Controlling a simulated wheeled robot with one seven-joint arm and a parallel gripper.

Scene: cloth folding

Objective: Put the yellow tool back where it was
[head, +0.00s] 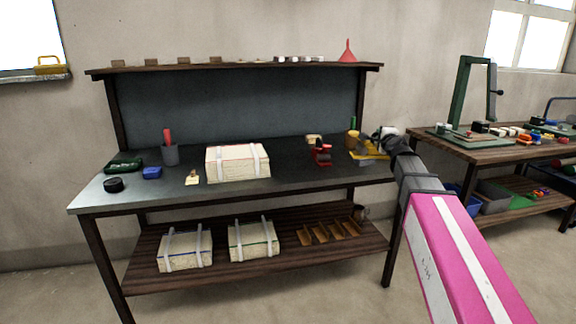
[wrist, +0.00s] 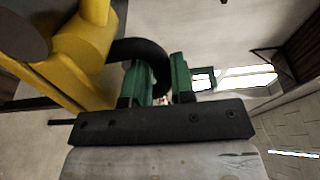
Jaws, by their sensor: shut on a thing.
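The yellow tool (wrist: 75,60) fills the upper left of the wrist view, close to the camera. A black curved part (wrist: 151,52) that looks like its handle passes between the green fingers of my gripper (wrist: 160,80). My gripper is shut on this part. In the head view, the yellow tool (head: 373,154) shows at the right end of the workbench (head: 90,203), beside and below my gripper (head: 376,138). My arm partly hides it, and I cannot tell whether it touches the bench top.
An orange-brown cup (head: 352,141) with a green handle and a red-and-black item (head: 321,154) stand just left of the tool. A strapped cream bundle (head: 238,163) lies mid-bench. A shelf (head: 240,66) runs above. Another yellow object (head: 49,66) sits on the left windowsill.

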